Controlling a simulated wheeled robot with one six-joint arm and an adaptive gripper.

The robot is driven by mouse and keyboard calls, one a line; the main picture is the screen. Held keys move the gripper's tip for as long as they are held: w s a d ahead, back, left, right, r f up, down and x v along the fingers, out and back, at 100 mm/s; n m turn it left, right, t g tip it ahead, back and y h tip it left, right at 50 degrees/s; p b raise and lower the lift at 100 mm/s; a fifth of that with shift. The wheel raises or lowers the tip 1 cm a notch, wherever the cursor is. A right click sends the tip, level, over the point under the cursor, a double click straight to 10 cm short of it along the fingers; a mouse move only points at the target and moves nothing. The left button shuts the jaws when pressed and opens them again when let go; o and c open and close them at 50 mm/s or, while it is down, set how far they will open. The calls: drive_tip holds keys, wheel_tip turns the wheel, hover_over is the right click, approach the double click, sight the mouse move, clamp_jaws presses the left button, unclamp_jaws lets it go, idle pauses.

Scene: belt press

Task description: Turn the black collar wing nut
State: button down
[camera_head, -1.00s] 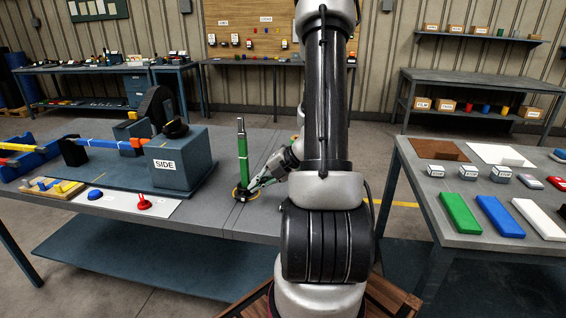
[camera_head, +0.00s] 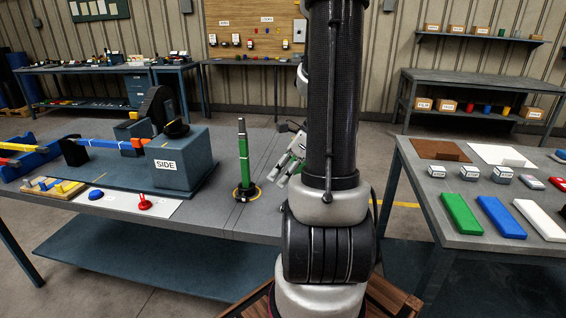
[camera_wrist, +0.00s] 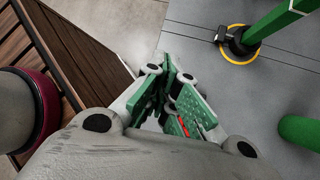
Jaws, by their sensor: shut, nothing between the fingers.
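The black collar (camera_head: 244,193) sits at the foot of a green upright post (camera_head: 242,155), inside a yellow ring on the grey table. In the wrist view the collar (camera_wrist: 238,42) shows a small black wing nut (camera_wrist: 221,34) on its left side. Its exact angle is hard to tell. My gripper (camera_head: 276,176) is to the right of the post and above the table, apart from the collar. In the wrist view its green-padded fingers (camera_wrist: 178,85) are shut and hold nothing.
A blue-grey box marked SIDE (camera_head: 181,160) stands left of the post. A white sheet (camera_head: 122,203) with a red knob (camera_head: 145,203) lies in front of it. A green cylinder (camera_wrist: 299,130) is near my gripper. A second table (camera_head: 440,185) stands at right.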

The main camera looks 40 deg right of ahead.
drive_tip(key=s+a+r+n+g+h, duration=0.1)
drive_tip(key=r+n, duration=0.3)
drive_tip(key=n, duration=0.5)
drive_tip(key=s+a+r+n+g+h, duration=0.1)
drive_tip(key=s+a+r+n+h, duration=0.2)
drive_tip(key=n, duration=0.7)
drive_tip(key=shift+s+r, duration=0.45)
drive_tip(key=shift+s, duration=0.4)
drive_tip(key=shift+n, duration=0.3)
drive_tip(key=s+a+r+n+t+h, duration=0.1)
drive_tip(key=a+r+n+t, duration=0.1)
drive_tip(key=r+n, duration=0.4)
drive_tip(key=a+n, duration=0.1)
drive_tip(key=n, duration=0.2)
drive_tip(key=shift+s+a+r+t+h, duration=0.3)
drive_tip(key=shift+a+r+t+h, duration=0.05)
drive_tip(key=shift+a+t+h, duration=0.05)
